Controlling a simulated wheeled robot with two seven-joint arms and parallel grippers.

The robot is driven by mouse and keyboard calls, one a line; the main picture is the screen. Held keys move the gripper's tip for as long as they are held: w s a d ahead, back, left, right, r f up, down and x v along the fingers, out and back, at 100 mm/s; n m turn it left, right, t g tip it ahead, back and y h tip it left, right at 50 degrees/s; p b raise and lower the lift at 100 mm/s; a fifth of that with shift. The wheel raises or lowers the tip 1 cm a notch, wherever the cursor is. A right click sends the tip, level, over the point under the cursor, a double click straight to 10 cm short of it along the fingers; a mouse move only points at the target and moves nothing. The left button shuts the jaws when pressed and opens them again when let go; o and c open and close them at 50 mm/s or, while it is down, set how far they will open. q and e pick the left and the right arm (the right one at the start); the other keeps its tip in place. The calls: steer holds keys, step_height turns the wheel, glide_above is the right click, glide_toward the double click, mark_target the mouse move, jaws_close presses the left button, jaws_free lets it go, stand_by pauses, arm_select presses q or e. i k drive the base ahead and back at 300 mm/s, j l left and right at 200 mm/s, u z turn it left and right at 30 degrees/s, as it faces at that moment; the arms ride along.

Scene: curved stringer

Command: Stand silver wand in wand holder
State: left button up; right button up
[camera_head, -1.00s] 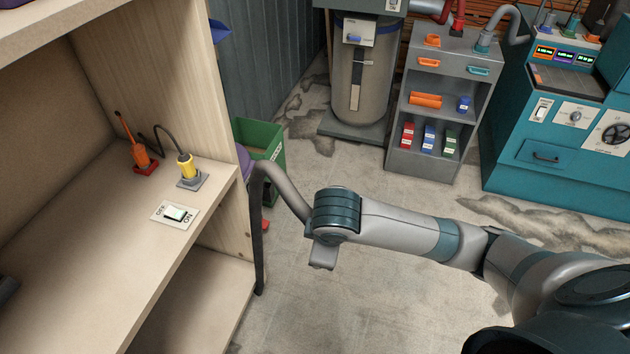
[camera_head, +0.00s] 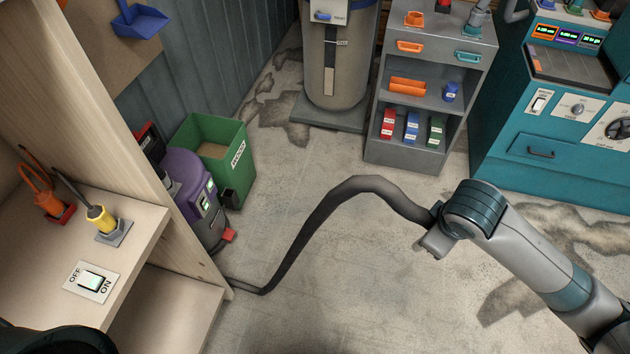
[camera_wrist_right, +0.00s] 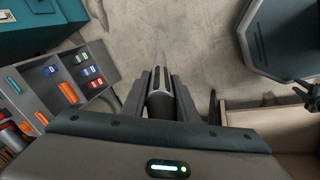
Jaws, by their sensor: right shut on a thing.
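My right gripper (camera_head: 432,240) is over the open floor at the right of the head view. A dark hose (camera_head: 335,205) runs to it from the floor beside the purple vacuum (camera_head: 190,190). In the right wrist view the gripper (camera_wrist_right: 160,85) is shut on a short silver and dark cylinder (camera_wrist_right: 160,102), which looks like the silver wand. Most of the wand is hidden by the gripper. I cannot pick out the wand holder for sure in either view. My left gripper is not in view.
A wooden shelf unit (camera_head: 150,215) with an on/off switch (camera_head: 92,281) stands at left. A green bin (camera_head: 215,145) is behind the vacuum. A grey cabinet (camera_head: 420,145) and a teal machine (camera_head: 530,130) stand at the back.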

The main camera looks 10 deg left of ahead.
mark_target(232, 205)
steer(key=i+l+u, duration=0.1)
steer(key=i, duration=0.35)
steer(key=i+l+u, duration=0.1)
steer(key=i, duration=0.35)
steer(key=i+l+u, duration=0.1)
steer(key=i+u, duration=0.15)
steer(key=u, duration=0.2)
steer(key=i+l+u, duration=0.2)
steer(key=u, duration=0.25)
steer(key=i+l+u, duration=0.2)
steer(key=u, duration=0.2)
steer(key=i+l+u, duration=0.15)
steer(key=l+u, duration=0.3)
steer(key=i+l+u, duration=0.1)
steer(key=l+u, duration=0.15)
steer(key=u, duration=0.2)
steer(key=l+u, duration=0.9)
steer(key=k+l, duration=0.05)
steer(key=l, duration=0.05)
